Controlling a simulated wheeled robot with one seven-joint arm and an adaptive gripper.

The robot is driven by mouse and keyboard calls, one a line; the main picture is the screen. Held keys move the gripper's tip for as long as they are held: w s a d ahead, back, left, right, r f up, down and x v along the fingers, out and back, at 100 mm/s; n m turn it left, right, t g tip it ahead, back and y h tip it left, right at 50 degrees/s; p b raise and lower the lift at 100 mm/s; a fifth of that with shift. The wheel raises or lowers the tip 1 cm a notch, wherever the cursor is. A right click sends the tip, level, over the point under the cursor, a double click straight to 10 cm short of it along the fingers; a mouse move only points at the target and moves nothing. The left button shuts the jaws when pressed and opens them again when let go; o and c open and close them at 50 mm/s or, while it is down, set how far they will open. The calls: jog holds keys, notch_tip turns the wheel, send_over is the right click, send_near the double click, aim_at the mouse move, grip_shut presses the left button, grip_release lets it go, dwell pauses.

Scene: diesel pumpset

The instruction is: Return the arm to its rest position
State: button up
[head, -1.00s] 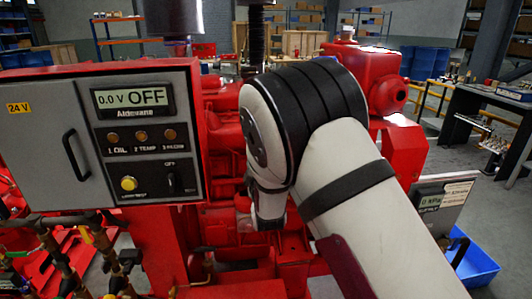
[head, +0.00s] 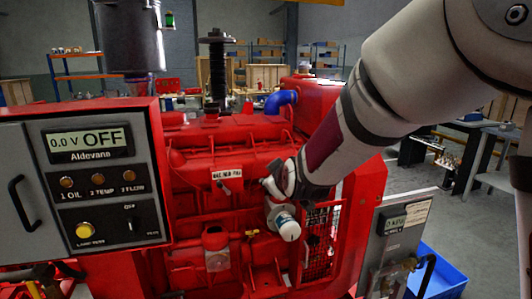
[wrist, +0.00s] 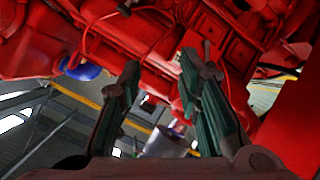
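My arm comes in from the upper right of the head view and slopes down to the left, in front of the red pumpset (head: 225,150). Its far end is near the middle of the engine's side, and I cannot make out the fingertips there. In the wrist view my gripper (wrist: 160,78) shows two dark green fingers standing well apart, with nothing held between them. I cannot tell whether the gripper touches anything.
A grey control panel (head: 95,175) reading "0.0 V OFF" stands at left. A blue elbow pipe (head: 282,100) sits on the engine.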

jog(key=s+d+r+m+g, duration=0.2)
jog(key=s+d, duration=0.3)
jog(key=s, duration=0.4)
jog(key=s+d+r+m+g, duration=0.2)
jog(key=s+d+m, duration=0.1)
jog(key=s+d, duration=0.4)
jog(key=s+d+f+m+g+h, duration=0.1)
jog(key=s+d+m+g, duration=0.1)
jog(key=s, duration=0.9)
jog(key=s+d+f+m+g+h, duration=0.1)
jog(key=s+d+f+m+g, duration=0.1)
jog(key=s, duration=1)
jog(key=shift+d+h, duration=0.3)
jog(key=shift+d, duration=0.4)
